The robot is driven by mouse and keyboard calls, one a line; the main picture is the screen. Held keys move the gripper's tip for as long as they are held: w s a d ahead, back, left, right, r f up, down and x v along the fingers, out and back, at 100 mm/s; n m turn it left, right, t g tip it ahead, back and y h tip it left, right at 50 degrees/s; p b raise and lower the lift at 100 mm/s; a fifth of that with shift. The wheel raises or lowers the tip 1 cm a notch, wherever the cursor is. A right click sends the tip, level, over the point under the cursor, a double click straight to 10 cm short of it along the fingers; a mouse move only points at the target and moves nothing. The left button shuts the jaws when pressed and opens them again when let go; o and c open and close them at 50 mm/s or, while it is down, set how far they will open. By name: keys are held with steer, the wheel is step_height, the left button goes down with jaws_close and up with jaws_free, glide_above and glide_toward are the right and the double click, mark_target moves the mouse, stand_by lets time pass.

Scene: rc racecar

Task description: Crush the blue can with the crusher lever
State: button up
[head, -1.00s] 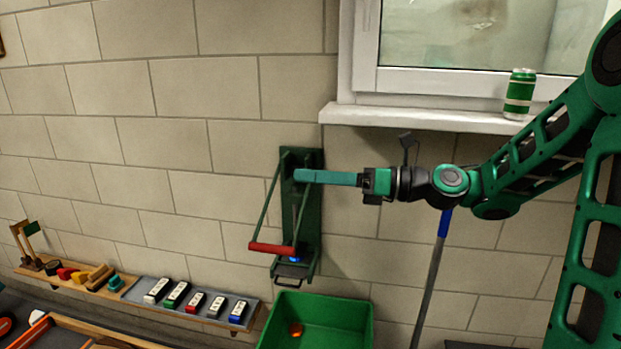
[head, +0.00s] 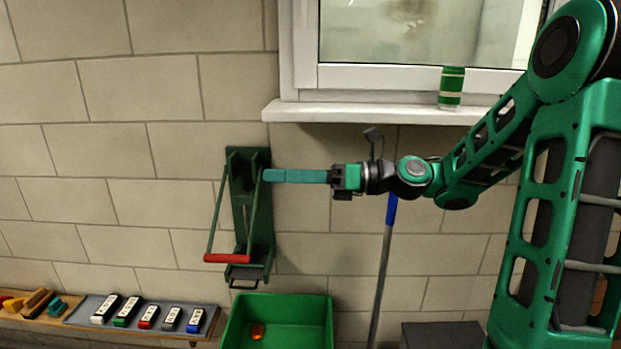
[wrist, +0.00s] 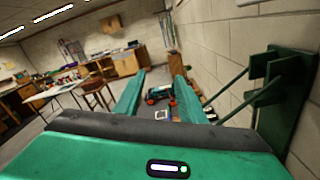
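The green can crusher (head: 262,230) is fixed to the wall, left of the window. Its lever hangs low, with the red handle (head: 228,258) in front of the crusher's lower part. I cannot make out the blue can now; the handle may hide it. My gripper (head: 266,175) points left, with its fingertips at the upper right edge of the crusher in the head view. In the wrist view my gripper (wrist: 159,68) has its two teal fingers apart with nothing held between them. The crusher (wrist: 283,100) stands to the right of the fingers there.
A green bin (head: 290,312) is below the crusher. A green can (head: 452,88) stands on the windowsill (head: 375,112). A blue-topped pole (head: 383,270) leans below my arm. A shelf (head: 75,321) with several small blocks is at lower left. The wrist view shows a toy car (wrist: 158,95) beyond the fingers.

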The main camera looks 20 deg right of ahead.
steer(key=v, duration=0.6)
stand_by(0.3)
stand_by(0.4)
